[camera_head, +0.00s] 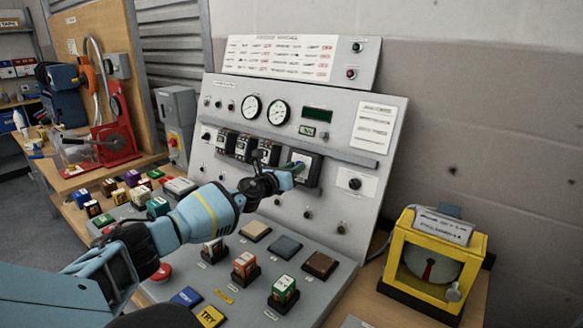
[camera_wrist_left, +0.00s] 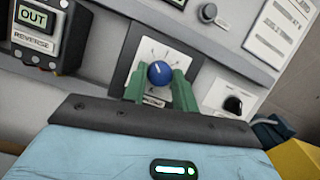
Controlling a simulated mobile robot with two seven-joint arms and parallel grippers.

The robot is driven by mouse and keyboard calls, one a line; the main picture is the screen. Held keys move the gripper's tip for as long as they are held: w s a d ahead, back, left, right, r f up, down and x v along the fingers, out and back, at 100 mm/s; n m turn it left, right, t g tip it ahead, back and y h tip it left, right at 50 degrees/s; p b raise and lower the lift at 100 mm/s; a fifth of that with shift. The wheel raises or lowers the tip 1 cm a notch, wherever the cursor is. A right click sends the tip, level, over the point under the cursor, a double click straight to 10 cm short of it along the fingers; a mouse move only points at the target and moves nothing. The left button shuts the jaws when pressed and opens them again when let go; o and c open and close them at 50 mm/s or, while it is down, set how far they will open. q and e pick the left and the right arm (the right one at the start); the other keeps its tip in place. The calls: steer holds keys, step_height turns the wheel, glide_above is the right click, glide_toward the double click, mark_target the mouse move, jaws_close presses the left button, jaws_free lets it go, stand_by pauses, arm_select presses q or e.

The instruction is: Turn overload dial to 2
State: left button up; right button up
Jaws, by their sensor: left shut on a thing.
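The overload dial is a blue round knob (camera_wrist_left: 159,72) on a white scale plate (camera_wrist_left: 146,52) in a dark frame, seen in the left wrist view. Its numbers and pointer are too small to read. My left gripper (camera_wrist_left: 160,88) has its two green fingers on either side of the knob and is shut on it. In the head view, my left gripper (camera_head: 296,168) reaches to the rightmost module (camera_head: 310,166) on the panel's rail, and the arm and fingers hide the knob. My right gripper is in neither view.
The sloped grey panel (camera_head: 338,205) carries gauges, a green display (camera_head: 317,115) and other modules left of the dial. A black knob (camera_head: 354,184) sits to its right. Blocks stand on the desk below my left arm. A yellow box (camera_head: 398,262) stands at the right.

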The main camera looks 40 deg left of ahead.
arm_select(q)
steer(key=n+p, duration=0.1)
steer(key=n, duration=0.1)
steer(key=n+y+p, duration=0.1)
steer(key=n, duration=0.1)
steer(key=r+n+y+p, duration=0.1)
steer(key=n, duration=0.1)
steer(key=shift+d+g+p, duration=0.25)
steer(key=shift+g+p, duration=0.05)
steer(key=shift+g, duration=0.1)
steer(key=shift+f+n+y, duration=0.1)
steer(key=shift+n+y, duration=0.4)
steer(key=shift+n, duration=0.2)
steer(key=n+g, duration=0.1)
steer(key=n, duration=0.4)
steer(key=n+g+y+p, duration=0.1)
steer(key=n+g, duration=0.1)
steer(key=n, duration=0.3)
steer(key=shift+w+d+f, duration=0.1)
steer(key=shift+f, duration=0.1)
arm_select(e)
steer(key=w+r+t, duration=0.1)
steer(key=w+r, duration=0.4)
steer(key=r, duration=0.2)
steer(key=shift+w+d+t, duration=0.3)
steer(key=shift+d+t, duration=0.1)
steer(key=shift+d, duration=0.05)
arm_select(q)
steer(key=shift+g+y, duration=0.3)
steer(key=o, duration=1)
